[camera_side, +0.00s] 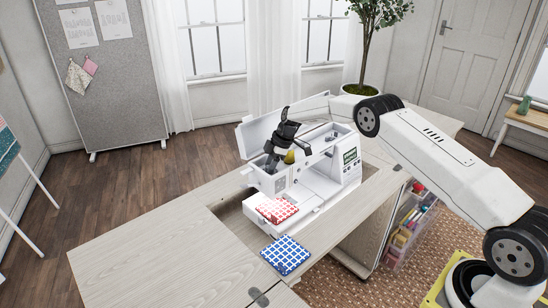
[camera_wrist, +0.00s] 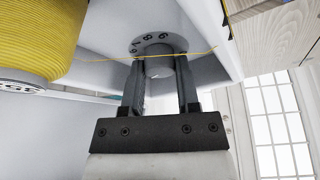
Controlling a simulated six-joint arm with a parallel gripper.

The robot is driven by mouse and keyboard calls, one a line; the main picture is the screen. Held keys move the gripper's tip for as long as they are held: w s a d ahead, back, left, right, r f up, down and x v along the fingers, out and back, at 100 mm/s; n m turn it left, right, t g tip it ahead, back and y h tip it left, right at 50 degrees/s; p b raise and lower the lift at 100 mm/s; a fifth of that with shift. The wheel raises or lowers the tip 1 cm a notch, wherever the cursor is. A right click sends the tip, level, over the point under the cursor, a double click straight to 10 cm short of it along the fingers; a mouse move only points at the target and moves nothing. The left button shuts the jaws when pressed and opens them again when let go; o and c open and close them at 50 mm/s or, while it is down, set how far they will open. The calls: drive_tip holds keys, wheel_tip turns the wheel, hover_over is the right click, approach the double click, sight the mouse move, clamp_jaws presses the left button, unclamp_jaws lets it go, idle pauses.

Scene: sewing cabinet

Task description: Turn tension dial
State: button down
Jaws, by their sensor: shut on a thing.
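The tension dial (camera_wrist: 160,43) is a grey disc with printed numbers on the white sewing machine, at the top middle of the wrist view. My gripper (camera_wrist: 160,78) has one finger on each side of the dial's raised middle and is shut on it. In the side view my gripper (camera_side: 272,164) reaches down into the open top of the sewing machine (camera_side: 268,183), at its left end. The dial is hidden there. A yellow thread spool (camera_wrist: 38,35) stands close to the left of the dial in the wrist view; it also shows beside my gripper in the side view (camera_side: 290,157).
A yellow thread (camera_wrist: 110,60) runs from the spool across the dial area. The machine's raised lid (camera_side: 262,132) stands behind my gripper. Red-checked fabric (camera_side: 277,210) lies on the machine bed, and blue-checked fabric (camera_side: 285,254) on the cabinet top (camera_side: 150,255). The cabinet's left side is clear.

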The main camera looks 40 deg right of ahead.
drive_tip(key=c, duration=0.6)
unclamp_jaws()
drive_tip(key=shift+r, duration=0.1)
drive_tip(key=v, duration=0.7)
drive_tip(key=shift+d+r, duration=0.15)
drive_tip(key=shift+r, duration=0.15)
drive_tip(key=shift+s, duration=0.15)
drive_tip(key=s+a+r+m+h, duration=0.1)
drive_tip(key=s+a+m, duration=0.3)
drive_tip(key=s, duration=0.7)
drive_tip(key=s+a+r+m+h, duration=0.1)
drive_tip(key=s+a+m, duration=0.2)
drive_tip(key=s, duration=0.9)
drive_tip(key=s+a+r+m+h, duration=0.2)
drive_tip(key=s+a+m, duration=0.2)
drive_tip(key=s, duration=0.7)
drive_tip(key=shift+s+a+r+m, duration=0.15)
drive_tip(key=shift+s+a+m, duration=0.15)
drive_tip(key=shift+m, duration=0.2)
